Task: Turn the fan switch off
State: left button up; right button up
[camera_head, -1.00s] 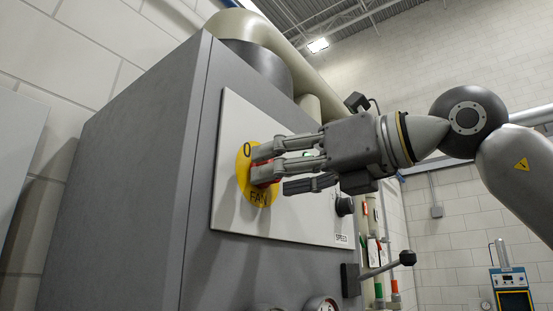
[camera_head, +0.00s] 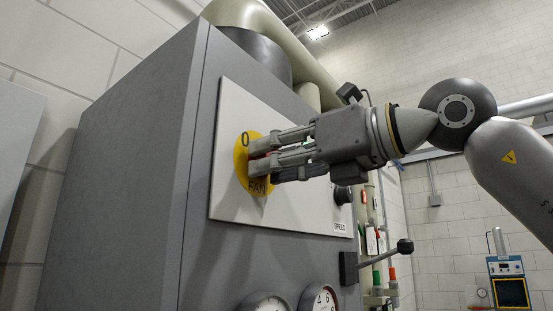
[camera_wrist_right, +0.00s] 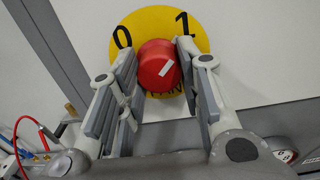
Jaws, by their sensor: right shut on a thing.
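The fan switch is a round red knob (camera_wrist_right: 158,66) on a yellow disc (camera_head: 242,171) marked 0, 1 and FAN. The disc is on the white panel of the grey cabinet. In the right wrist view, the white mark on the knob slants up to the right, towards the 1 side. My right gripper (camera_head: 256,158) is at the disc with its fingers shut on the knob, one on each side. In the head view the fingers hide nearly all of the knob. My left gripper is in neither view.
The white panel (camera_head: 285,205) also carries a dark SPEED knob (camera_head: 343,194), partly behind my gripper. Below it a lever with a black ball (camera_head: 404,246) sticks out to the right, and gauges (camera_head: 320,299) sit at the cabinet's lower front.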

jog(key=shift+n, duration=0.3)
jog(key=shift+w+r+n+p, duration=0.1)
jog(key=shift+n+p, duration=1.2)
jog(key=shift+n, duration=2.95)
jog(key=shift+r+n+p, duration=0.1)
jog(key=shift+n+p, duration=1.2)
jog(key=shift+n, duration=2.95)
jog(key=shift+f, duration=0.1)
jog(key=o, duration=1)
jog(key=shift+d, duration=0.1)
jog(key=shift+o, duration=0.2)
jog(key=v, duration=1.2)
